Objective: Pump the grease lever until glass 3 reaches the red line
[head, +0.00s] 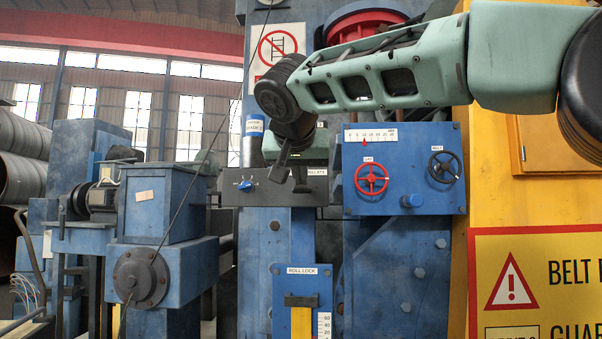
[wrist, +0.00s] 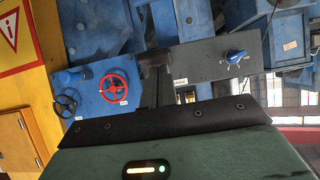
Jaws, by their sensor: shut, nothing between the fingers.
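My gripper (head: 279,175) is shut and empty. In the head view its dark fingers point down in front of a dark grey panel with a blue knob (head: 245,184). In the wrist view, which is upside down, the fingers (wrist: 156,58) are at the edge of the same panel; I cannot tell whether they touch it. A grey cylinder with a blue label (head: 253,128) stands just behind the panel, partly hidden by my arm; its label is too small to read surely. I cannot make out the grease lever, glass 3 or a red line.
Right of my gripper, a blue panel (head: 430,197) carries a red handwheel (head: 371,178), a black handwheel (head: 444,167) and a scale (head: 371,136) with a red pointer. Below is a roll lock plate (head: 316,290). A yellow cabinet (head: 488,190) stands at right, blue machinery (head: 160,205) at left.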

